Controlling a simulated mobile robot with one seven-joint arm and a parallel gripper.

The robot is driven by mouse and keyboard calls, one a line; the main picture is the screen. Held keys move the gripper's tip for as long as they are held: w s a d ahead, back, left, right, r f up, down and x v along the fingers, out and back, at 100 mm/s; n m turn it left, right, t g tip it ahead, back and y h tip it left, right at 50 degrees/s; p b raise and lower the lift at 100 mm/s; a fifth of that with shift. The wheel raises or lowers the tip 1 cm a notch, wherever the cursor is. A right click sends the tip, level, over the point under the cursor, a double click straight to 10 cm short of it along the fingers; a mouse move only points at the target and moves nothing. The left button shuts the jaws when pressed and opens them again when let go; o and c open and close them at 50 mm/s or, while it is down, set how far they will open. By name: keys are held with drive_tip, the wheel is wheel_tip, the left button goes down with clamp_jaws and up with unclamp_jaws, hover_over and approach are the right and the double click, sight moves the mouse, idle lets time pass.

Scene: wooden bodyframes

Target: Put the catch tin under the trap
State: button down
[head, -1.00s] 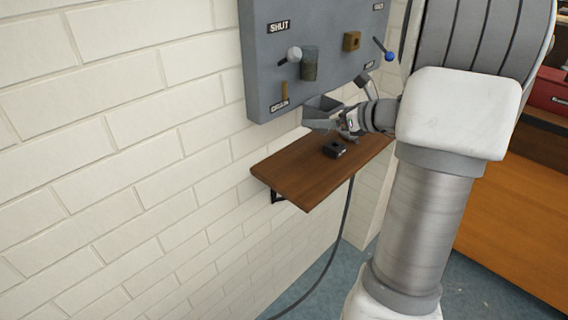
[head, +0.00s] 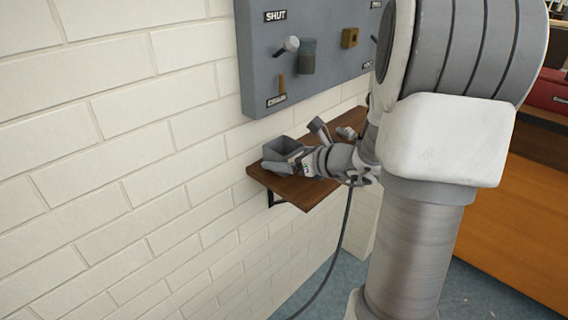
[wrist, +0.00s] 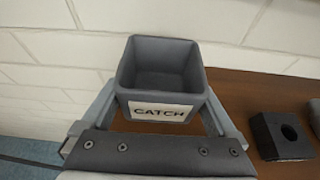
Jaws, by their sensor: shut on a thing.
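The catch tin (head: 284,149) is a grey open-topped square box, upright at the left end of the wooden shelf. In the wrist view the tin (wrist: 160,75) looks empty inside and has a white CATCH label on its front. My gripper (wrist: 160,105) is shut on it, one finger along each side; in the head view my gripper (head: 288,165) reaches it from the right. I cannot tell whether the tin touches the shelf.
The grey wall panel (head: 262,75) carries a white-knobbed lever (head: 290,45), a brass tab (head: 281,85) and a brass block (head: 349,38). A black block with a hole (wrist: 282,136) lies on the shelf (wrist: 245,90) right of the tin. White brick wall stands behind.

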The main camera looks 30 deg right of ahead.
drive_tip(key=shift+f, duration=0.1)
drive_tip(key=shift+f, duration=0.1)
unclamp_jaws()
drive_tip(key=shift+r, duration=0.25)
drive_tip(key=p+v, duration=0.4)
drive_tip(key=v, duration=0.8)
drive_tip(key=shift+f, duration=0.15)
drive_tip(key=shift+a, duration=0.1)
